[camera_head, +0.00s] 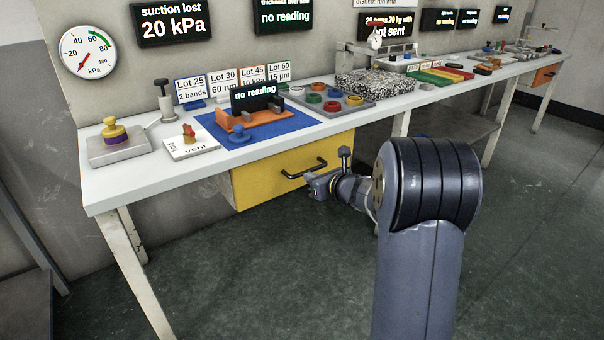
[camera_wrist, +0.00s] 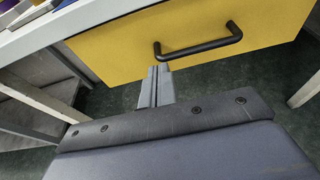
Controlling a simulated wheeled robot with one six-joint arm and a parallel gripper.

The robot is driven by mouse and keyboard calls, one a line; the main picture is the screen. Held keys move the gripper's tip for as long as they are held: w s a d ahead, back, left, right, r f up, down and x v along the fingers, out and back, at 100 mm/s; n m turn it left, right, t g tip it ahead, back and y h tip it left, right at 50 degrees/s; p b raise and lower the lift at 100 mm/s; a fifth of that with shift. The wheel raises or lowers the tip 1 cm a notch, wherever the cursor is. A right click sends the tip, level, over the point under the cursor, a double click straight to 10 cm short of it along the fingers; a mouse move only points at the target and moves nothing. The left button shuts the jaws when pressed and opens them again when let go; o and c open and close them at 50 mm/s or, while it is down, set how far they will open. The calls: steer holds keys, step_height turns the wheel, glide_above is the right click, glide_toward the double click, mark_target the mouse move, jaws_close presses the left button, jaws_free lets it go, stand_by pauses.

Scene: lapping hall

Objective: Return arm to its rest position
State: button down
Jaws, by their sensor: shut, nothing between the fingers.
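My gripper (camera_head: 314,187) is at the end of my arm, in front of the workbench and below the level of its top. In the wrist view my gripper (camera_wrist: 156,82) shows its two grey fingers pressed together with nothing between them. The yellow drawer (camera_head: 290,170) under the bench is just beyond the fingers and looks closed. Its black handle (camera_head: 303,170) is close to the fingers in the head view. In the wrist view the handle (camera_wrist: 200,46) lies above and to the right of the fingertips. I cannot tell whether the fingers touch the drawer front.
The white workbench (camera_head: 150,178) runs along the wall. A blue mat (camera_head: 290,133) with an orange fixture (camera_head: 234,122), a vent plate (camera_head: 190,147) and a grey plate with a yellow-purple knob (camera_head: 115,134) stand on it. Bench legs (camera_head: 143,270) stand at left. The floor (camera_head: 270,280) in front is clear.

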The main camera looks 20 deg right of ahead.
steer(key=shift+v, duration=1.55)
steer(key=shift+w+f, duration=0.1)
